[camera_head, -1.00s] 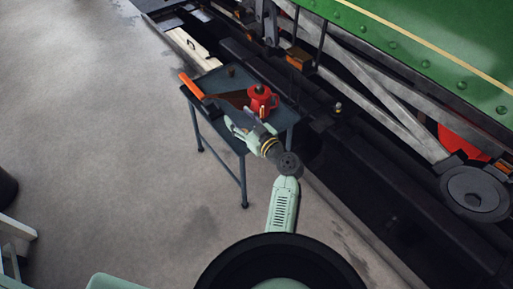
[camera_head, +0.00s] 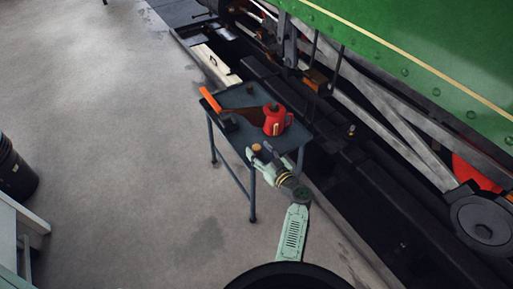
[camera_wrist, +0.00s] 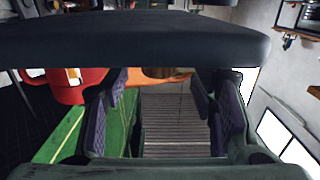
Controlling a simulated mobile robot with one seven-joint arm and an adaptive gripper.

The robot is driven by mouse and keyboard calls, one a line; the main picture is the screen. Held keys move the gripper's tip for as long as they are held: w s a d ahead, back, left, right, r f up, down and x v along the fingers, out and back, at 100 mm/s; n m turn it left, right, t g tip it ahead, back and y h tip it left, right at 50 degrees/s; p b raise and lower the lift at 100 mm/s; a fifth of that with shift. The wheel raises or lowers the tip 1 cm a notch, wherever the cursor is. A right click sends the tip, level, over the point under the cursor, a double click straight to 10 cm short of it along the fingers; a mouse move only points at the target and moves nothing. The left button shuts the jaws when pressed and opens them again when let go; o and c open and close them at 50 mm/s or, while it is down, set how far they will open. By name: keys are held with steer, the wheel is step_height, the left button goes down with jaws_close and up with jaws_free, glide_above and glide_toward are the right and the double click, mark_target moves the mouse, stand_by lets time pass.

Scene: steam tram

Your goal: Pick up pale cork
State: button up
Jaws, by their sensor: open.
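A small tan, round-topped piece that looks like the pale cork (camera_head: 257,148) stands at the near edge of the dark blue-grey table (camera_head: 245,101). My gripper (camera_head: 262,155) is open and right beside it, at the table's near edge; the head view does not show clearly whether they touch. In the wrist view, my gripper (camera_wrist: 165,112) has its two fingers apart with a gap between them. A brownish round piece (camera_wrist: 158,72), probably the same cork, shows at the upper end of that gap, mostly cut off by a dark band. No object is clearly held.
A red pot (camera_head: 276,120) stands close behind the cork; it shows at the left in the wrist view (camera_wrist: 75,88). An orange-handled tool (camera_head: 210,101) lies at the table's left. A small brown piece (camera_head: 249,88) stands farther back. The green tram (camera_head: 420,50) borders the right.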

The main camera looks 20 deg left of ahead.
steer(key=shift+x, duration=1.2)
steer(key=shift+c, duration=0.6)
steer(key=c, duration=0.8)
